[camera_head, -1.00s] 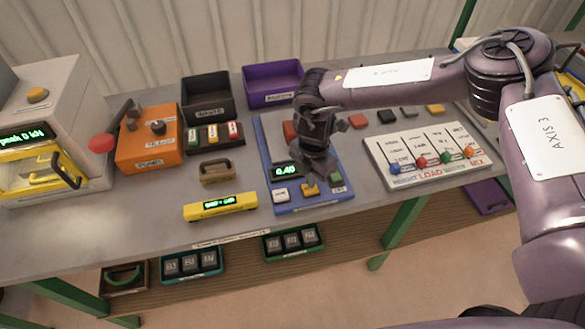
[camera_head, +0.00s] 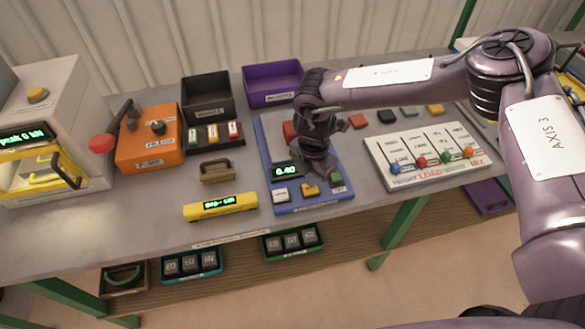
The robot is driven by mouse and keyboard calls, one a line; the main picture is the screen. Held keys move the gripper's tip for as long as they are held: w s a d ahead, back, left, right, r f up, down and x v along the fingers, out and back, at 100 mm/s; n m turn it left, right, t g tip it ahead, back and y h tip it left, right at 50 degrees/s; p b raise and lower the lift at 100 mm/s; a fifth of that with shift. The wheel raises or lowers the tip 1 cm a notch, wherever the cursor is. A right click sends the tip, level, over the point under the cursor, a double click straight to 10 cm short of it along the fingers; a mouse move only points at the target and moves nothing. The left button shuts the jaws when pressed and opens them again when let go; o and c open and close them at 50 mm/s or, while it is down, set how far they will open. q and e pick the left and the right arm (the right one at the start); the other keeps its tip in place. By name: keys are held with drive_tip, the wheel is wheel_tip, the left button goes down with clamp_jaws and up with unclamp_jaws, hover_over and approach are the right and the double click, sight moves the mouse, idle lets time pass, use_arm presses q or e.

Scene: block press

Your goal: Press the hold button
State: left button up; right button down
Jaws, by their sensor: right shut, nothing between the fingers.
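A blue control panel (camera_head: 315,204) lies on the bench with a green-lit display (camera_head: 285,170) reading about 0.40. Along its front edge are a white button (camera_head: 281,194), a yellow button (camera_head: 310,189) and a green button (camera_head: 336,178). Their labels are too small to read, so I cannot tell which one is hold. My right gripper (camera_head: 320,170) is shut and empty. It points down over the panel, just behind the yellow button and between the display and the green button. It hides the panel's middle. My left gripper is not in view.
An orange pump box (camera_head: 150,150) and a yellow display bar (camera_head: 220,206) stand to the left. A white slider board (camera_head: 428,178) lies to the right. Black (camera_head: 208,95) and purple (camera_head: 272,83) bins stand behind.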

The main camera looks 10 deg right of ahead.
drive_tip(key=shift+f+b, duration=0.7)
drive_tip(key=shift+f, duration=0.4)
drive_tip(key=shift+r, duration=0.15)
idle(0.5)
wheel_tip(320, 180, up, 6)
drive_tip(key=p, duration=0.4)
drive_tip(key=shift+f+p, duration=0.25)
drive_tip(key=shift+p, duration=0.15)
drive_tip(key=shift+f, duration=0.1)
